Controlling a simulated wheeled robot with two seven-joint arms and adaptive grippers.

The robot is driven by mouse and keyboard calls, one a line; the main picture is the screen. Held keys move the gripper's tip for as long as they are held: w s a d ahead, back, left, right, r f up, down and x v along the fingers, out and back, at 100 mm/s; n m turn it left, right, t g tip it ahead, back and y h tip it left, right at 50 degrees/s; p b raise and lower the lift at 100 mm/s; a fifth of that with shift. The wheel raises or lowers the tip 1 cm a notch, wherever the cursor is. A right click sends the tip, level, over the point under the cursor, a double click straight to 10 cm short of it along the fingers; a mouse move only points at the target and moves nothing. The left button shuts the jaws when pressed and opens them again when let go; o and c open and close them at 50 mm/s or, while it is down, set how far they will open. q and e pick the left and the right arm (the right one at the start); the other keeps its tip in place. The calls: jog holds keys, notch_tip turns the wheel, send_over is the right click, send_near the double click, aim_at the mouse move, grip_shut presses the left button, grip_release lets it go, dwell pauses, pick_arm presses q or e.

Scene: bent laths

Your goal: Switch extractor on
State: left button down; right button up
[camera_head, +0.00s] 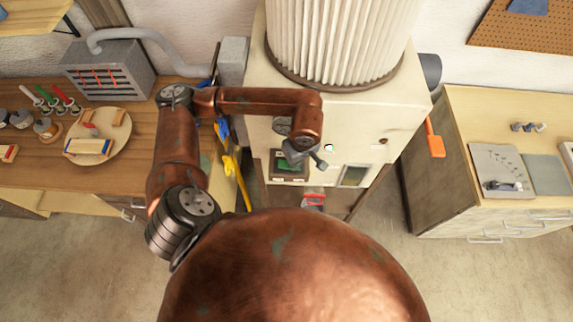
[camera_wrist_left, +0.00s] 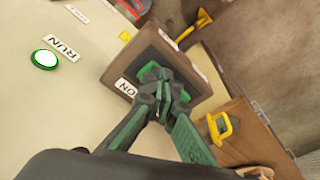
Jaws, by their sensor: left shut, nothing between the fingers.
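The extractor is a cream cabinet (camera_head: 390,115) with a pleated filter (camera_head: 340,40) on top. On its front is a dark-framed switch box (camera_head: 276,169) with a green part inside. In the left wrist view the box (camera_wrist_left: 188,55) carries an "ON" label (camera_wrist_left: 125,88). My left gripper (camera_head: 304,158) is shut and empty in front of the box. In the left wrist view its fingertips (camera_wrist_left: 161,88) overlap the green part and hide much of it; contact is unclear. A round RUN lamp (camera_wrist_left: 44,59) has a bright whitish centre and green rim. My right gripper is out of view.
A wooden bench (camera_head: 105,175) with a round board (camera_head: 97,137) stands left. A second bench (camera_head: 460,110) stands right. Yellow clamps (camera_head: 235,170) hang left of the switch box. Floor in front is open.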

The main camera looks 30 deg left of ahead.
pick_arm(q)
jog(key=shift+w+a+r, duration=0.15)
jog(key=shift+w+r, duration=0.2)
jog(key=shift+r, duration=0.3)
jog(key=shift+w+a+r+p, duration=0.15)
jog(key=shift+w+r+p, duration=0.25)
jog(key=shift+r, duration=0.2)
jog(key=shift+s+r, duration=0.3)
jog(key=shift+r, duration=0.45)
jog(key=shift+r+p, duration=0.35)
jog(key=shift+r, duration=0.3)
jog(key=shift+w+r, duration=0.1)
jog(key=shift+r, duration=0.4)
